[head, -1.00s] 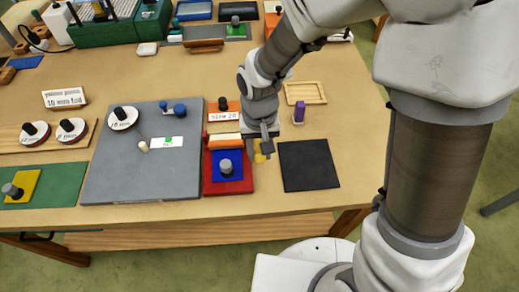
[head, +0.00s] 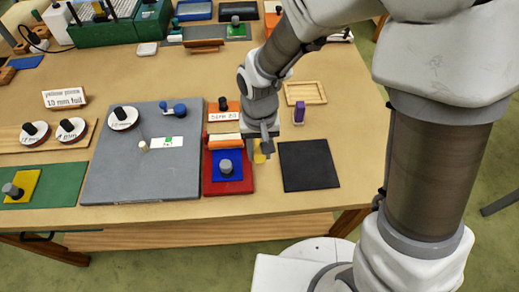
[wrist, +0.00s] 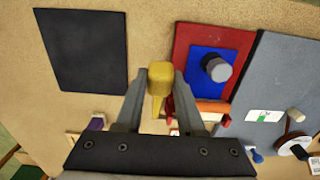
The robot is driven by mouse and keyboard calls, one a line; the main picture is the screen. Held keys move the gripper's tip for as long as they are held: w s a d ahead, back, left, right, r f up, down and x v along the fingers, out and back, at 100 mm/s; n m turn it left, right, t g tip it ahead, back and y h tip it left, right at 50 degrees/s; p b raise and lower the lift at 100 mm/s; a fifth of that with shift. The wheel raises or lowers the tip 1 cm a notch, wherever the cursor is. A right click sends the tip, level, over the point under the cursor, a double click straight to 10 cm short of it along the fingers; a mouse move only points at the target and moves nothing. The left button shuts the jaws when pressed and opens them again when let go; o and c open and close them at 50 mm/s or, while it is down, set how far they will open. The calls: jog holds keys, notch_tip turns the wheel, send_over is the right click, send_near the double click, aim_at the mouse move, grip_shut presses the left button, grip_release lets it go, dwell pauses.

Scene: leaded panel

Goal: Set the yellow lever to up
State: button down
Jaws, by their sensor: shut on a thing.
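The yellow lever (wrist: 158,79) stands between the two fingers of my gripper (wrist: 160,88) in the wrist view. My gripper is shut on it. In the head view, a bit of the yellow lever (head: 260,157) shows beside and below my gripper (head: 265,146), between the red tray and the black mat. My wrist and fingers hide part of it there. I cannot tell from these views whether the lever points up or down.
The red tray (head: 240,186) with a blue plate (head: 219,173) and grey knob is just left of my gripper in the head view. The black mat (head: 308,166) lies to the right. A purple block (head: 299,111) and wooden tray (head: 305,93) stand behind.

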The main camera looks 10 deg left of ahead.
jog(key=shift+r, duration=0.15)
jog(key=r+g+p, duration=0.1)
jog(key=p, duration=0.1)
jog(key=w+r+g+p, duration=0.1)
jog(key=p, duration=0.1)
jog(key=shift+w+a, duration=0.1)
jog(key=shift+a, duration=0.05)
jog(key=w+r+g+p, duration=0.1)
jog(key=g+h+p, duration=0.1)
jog(key=p, duration=0.1)
jog(key=shift+w+a+r, duration=0.25)
jog(key=shift+w+r, duration=0.15)
jog(key=w+g, duration=0.1)
jog(key=g+p, duration=0.1)
jog(key=w+r+g+p, duration=0.1)
jog(key=shift+w+a+g+h, duration=0.3)
jog(key=shift+h, duration=0.1)
jog(key=shift+w+a+r+g+h, duration=0.15)
jog(key=shift+w+g+h, duration=0.05)
jog(key=shift+w+g, duration=0.5)
jog(key=shift+w+a+r+g+h, duration=0.15)
jog(key=shift+w+r+g+h, duration=0.05)
jog(key=shift+w+g, duration=0.5)
jog(key=shift+w+a+r+g+h, duration=0.15)
jog(key=shift+w+g+h, duration=0.05)
jog(key=shift+w+g, duration=0.5)
jog(key=c, duration=0.5)
grip_release()
